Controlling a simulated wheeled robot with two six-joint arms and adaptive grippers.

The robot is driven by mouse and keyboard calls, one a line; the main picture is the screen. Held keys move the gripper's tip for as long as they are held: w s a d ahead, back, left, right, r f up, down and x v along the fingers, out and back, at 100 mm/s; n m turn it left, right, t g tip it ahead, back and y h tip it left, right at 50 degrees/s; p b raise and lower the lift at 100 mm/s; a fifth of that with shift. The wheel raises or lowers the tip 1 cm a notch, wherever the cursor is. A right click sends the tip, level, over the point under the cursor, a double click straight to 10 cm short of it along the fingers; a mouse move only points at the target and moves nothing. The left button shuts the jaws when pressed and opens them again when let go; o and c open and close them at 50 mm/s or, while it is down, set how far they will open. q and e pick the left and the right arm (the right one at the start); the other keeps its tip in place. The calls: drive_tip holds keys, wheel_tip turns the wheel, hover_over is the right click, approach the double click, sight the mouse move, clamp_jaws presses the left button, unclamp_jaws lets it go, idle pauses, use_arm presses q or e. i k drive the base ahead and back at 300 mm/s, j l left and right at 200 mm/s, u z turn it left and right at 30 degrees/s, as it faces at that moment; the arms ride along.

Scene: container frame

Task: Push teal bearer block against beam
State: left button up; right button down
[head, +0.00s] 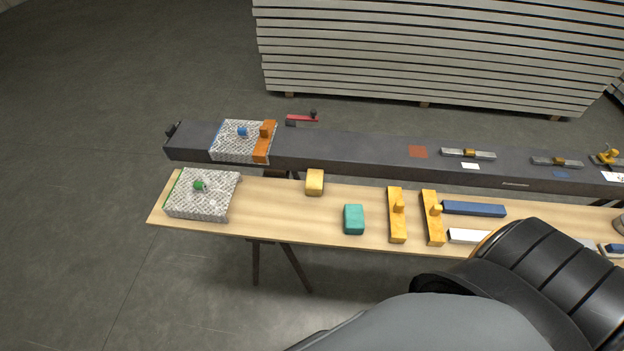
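The teal bearer block (353,219) lies on the wooden bench (280,215), near its front edge and right of a yellow block. The dark beam (350,151) runs left to right behind the bench. The teal block is apart from the beam, with bare wood between them. Neither of my grippers shows; only a dark and grey arm part of mine fills the lower right.
A yellow block (315,182) sits at the bench's back edge. Orange-yellow clamp pieces (397,222), a blue bar (474,209) and a white bar (467,237) lie right of the teal block. A grey textured block (203,195) stands at the left end.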

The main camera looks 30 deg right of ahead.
sight(353, 213)
drive_tip(key=z, duration=1.3)
